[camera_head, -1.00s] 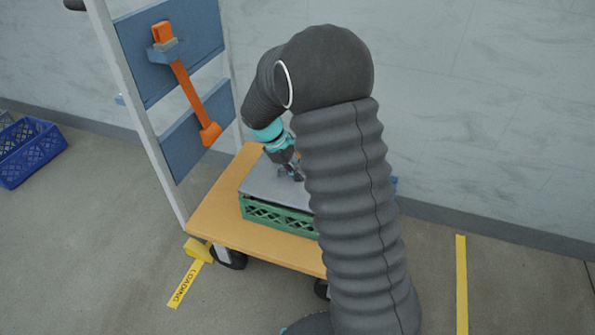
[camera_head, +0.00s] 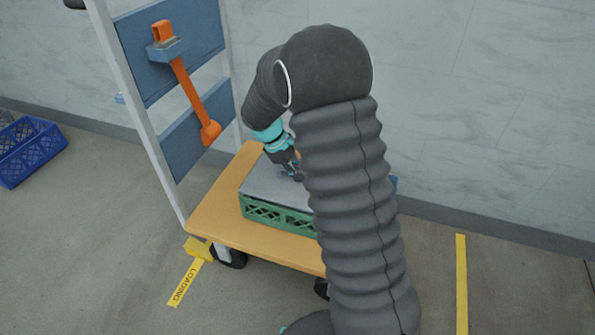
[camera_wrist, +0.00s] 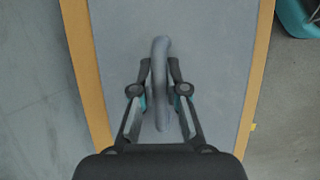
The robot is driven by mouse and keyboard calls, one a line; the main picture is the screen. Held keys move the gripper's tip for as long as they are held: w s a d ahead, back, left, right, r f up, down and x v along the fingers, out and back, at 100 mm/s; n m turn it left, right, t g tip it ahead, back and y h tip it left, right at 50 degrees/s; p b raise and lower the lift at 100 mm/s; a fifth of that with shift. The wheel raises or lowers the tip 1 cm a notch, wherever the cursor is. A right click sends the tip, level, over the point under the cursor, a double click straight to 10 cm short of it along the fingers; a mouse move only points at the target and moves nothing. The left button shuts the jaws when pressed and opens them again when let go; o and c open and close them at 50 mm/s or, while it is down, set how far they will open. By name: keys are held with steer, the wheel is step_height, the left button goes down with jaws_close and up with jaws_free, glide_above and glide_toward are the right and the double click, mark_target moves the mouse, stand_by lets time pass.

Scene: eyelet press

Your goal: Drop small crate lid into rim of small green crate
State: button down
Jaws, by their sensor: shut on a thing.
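The small crate lid (camera_head: 266,182) is a flat grey panel lying over the top of the small green crate (camera_head: 277,215), level as far as I can see. Whether it sits fully inside the rim cannot be told. In the wrist view the lid (camera_wrist: 215,60) fills the middle, with a raised grey handle (camera_wrist: 161,85) on it. My gripper (camera_head: 296,176) is at the lid's middle; in the wrist view my gripper (camera_wrist: 160,75) is shut on the handle, one finger each side. My arm hides the right part of the lid and crate.
The crate stands on a wooden cart deck (camera_head: 215,217) with a blue-panelled upright (camera_head: 170,50) at left, holding an orange tool (camera_head: 188,85). A blue crate (camera_head: 30,150) lies on the floor far left. A wall (camera_head: 470,110) stands behind.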

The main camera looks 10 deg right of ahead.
steer(key=shift+f, duration=0.55)
steer(key=c, duration=1.1)
jaws_free()
steer(key=shift+r, duration=0.1)
steer(key=shift+r+p, duration=2.15)
steer(key=shift+r, duration=1.3)
